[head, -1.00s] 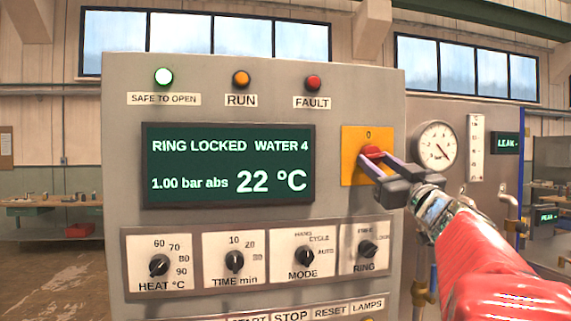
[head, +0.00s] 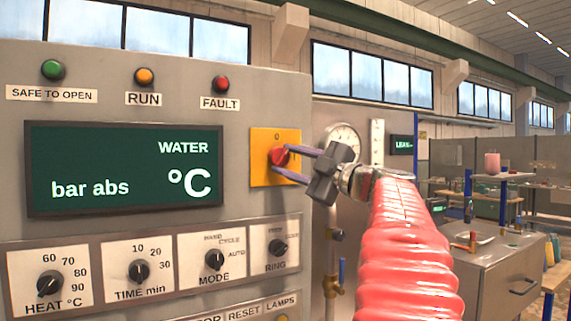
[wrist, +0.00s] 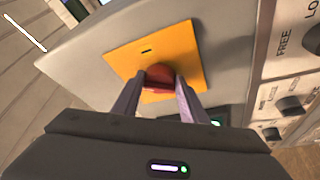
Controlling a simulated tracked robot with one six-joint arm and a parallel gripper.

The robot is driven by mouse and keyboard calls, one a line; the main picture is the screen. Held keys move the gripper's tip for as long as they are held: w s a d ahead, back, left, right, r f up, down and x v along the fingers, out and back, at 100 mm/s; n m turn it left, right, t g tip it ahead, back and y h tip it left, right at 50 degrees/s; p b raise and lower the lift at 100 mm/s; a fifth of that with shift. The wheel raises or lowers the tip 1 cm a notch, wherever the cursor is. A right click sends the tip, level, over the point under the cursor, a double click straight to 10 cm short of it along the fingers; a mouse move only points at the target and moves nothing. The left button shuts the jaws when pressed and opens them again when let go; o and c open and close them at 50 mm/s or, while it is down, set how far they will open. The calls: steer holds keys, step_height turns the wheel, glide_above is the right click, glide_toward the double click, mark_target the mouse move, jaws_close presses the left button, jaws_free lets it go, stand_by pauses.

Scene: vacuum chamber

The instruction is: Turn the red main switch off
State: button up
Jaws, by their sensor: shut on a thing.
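The red main switch (head: 279,156) is a knob on a yellow-orange plate (head: 262,172), right of the display on the grey control panel. A small 0 is printed at the plate's top. My gripper (head: 284,162) reaches in from the right and is shut on the knob, a finger on either side. In the wrist view the red knob (wrist: 158,75) sits between both fingertips in front of the plate (wrist: 187,48). The fingers cover part of the knob, so its exact angle is hard to tell.
The display (head: 110,165) shows only WATER, bar abs and °C, with no numbers. The green SAFE TO OPEN lamp (head: 53,70) looks dim. Several knobs, including MODE (head: 214,259) and RING (head: 276,245), sit below. A round gauge (head: 342,138) stands behind my gripper.

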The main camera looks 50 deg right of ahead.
steer(key=n+g, duration=0.1)
steer(key=n, duration=0.2)
steer(key=n+g, duration=0.1)
steer(key=n, duration=0.2)
steer(key=shift+r+n+y, duration=0.2)
steer(key=shift+n+y, duration=0.1)
steer(key=shift+y, duration=0.1)
steer(key=shift+g, duration=0.3)
steer(key=o, duration=1.1)
steer(key=shift+r, duration=0.1)
steer(key=shift+c, duration=0.2)
steer(key=shift+s, duration=0.1)
steer(key=s+d, duration=0.1)
steer(key=s, duration=1.2)
steer(key=shift+s, duration=0.35)
steer(key=shift+d, duration=0.1)
